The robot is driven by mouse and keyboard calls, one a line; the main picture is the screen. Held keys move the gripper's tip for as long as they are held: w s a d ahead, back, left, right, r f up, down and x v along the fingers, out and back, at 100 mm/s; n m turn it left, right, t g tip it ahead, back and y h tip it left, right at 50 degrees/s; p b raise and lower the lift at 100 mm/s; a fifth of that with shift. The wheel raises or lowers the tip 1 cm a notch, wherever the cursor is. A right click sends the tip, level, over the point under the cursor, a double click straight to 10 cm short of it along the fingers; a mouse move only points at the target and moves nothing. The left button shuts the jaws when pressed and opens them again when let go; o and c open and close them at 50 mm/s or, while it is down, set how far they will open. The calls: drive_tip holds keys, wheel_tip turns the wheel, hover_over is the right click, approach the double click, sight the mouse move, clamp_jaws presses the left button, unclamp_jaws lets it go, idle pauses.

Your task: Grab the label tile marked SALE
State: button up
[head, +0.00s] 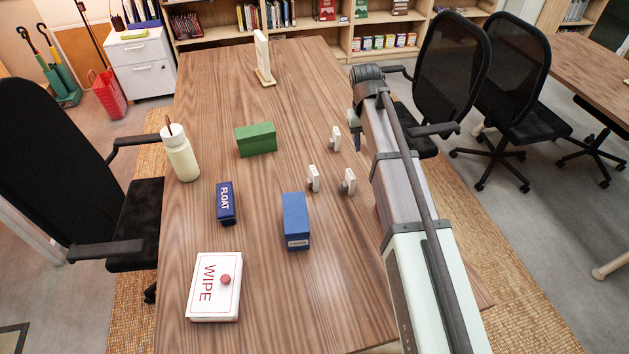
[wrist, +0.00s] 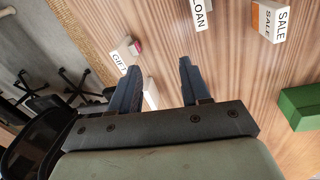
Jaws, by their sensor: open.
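The SALE tile (wrist: 268,20) is at the top right of the wrist view, with SALE lettered on its white face and an orange part beside it. The LOAN tile (wrist: 200,12) is at the top centre, partly cut off. The GIFT tile (wrist: 121,59) is left, close to my left finger. My gripper (wrist: 156,66) is open, with no tile held; the SALE tile lies apart from it, up and right. In the head view my gripper (head: 354,132) is beside small white tiles (head: 335,139) (head: 313,179) (head: 349,182); their lettering cannot be read there.
A green box (head: 256,139) stands left of the tiles, a blue box (head: 295,221) nearer. A FLOAT block (head: 225,203), WIPE box (head: 214,287) and bottle (head: 180,153) are at left. A white stand (head: 263,59) is far back. Wood between them is bare.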

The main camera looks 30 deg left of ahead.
drive_tip(key=s+a+r+n+g+y, duration=0.15)
drive_tip(key=s+a+r, duration=0.35)
drive_tip(key=s+a, duration=0.55)
hover_over(314, 170)
drive_tip(key=shift+n, duration=0.45)
drive_tip(key=f, duration=0.8)
drive_tip(key=shift+s+f, duration=0.2)
drive_tip(key=shift+f, duration=0.1)
drive_tip(key=shift+w+f, duration=0.2)
drive_tip(key=shift+f, duration=2.45)
drive_tip(key=shift+c, duration=0.5)
clamp_jaws()
